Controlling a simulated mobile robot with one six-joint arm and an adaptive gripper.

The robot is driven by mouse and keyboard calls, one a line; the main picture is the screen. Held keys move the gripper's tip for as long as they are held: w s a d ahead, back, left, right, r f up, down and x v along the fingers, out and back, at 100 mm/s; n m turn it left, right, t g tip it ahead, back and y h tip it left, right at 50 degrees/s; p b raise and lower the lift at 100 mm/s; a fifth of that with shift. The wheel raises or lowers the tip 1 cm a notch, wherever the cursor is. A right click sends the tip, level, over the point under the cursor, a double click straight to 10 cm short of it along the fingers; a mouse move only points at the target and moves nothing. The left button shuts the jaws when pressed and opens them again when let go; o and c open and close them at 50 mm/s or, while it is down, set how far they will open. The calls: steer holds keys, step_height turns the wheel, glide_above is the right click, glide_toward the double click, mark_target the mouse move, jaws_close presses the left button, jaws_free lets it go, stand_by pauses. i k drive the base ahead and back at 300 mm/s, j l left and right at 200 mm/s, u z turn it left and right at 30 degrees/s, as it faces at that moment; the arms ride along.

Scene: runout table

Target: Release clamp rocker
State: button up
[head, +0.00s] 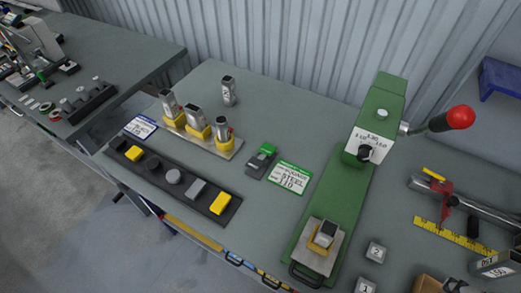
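A small dark rocker-like block with a raised green end (262,160) sits on the grey table, left of a green-edged label card (290,178). I take it for the clamp rocker, but its marking is too small to read. A green press (345,185) stands to its right, with a lever ending in a red ball (460,117). My gripper is not in view.
A plate with several metal blocks in yellow holders (226,148) and a black strip of caps (171,181) lie left. A lone block (229,92) stands behind. A red caliper-like tool (450,196), yellow ruler (453,237) and small numbered blocks (376,251) lie right. A corrugated wall bounds the back.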

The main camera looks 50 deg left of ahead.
mark_target(256, 164)
steer(key=u, duration=1.75)
steer(key=i+j, duration=0.25)
steer(key=j, duration=0.15)
steer(key=i+j, duration=0.2)
steer(key=j, duration=0.2)
steer(key=i+j, duration=0.25)
steer(key=j, duration=0.15)
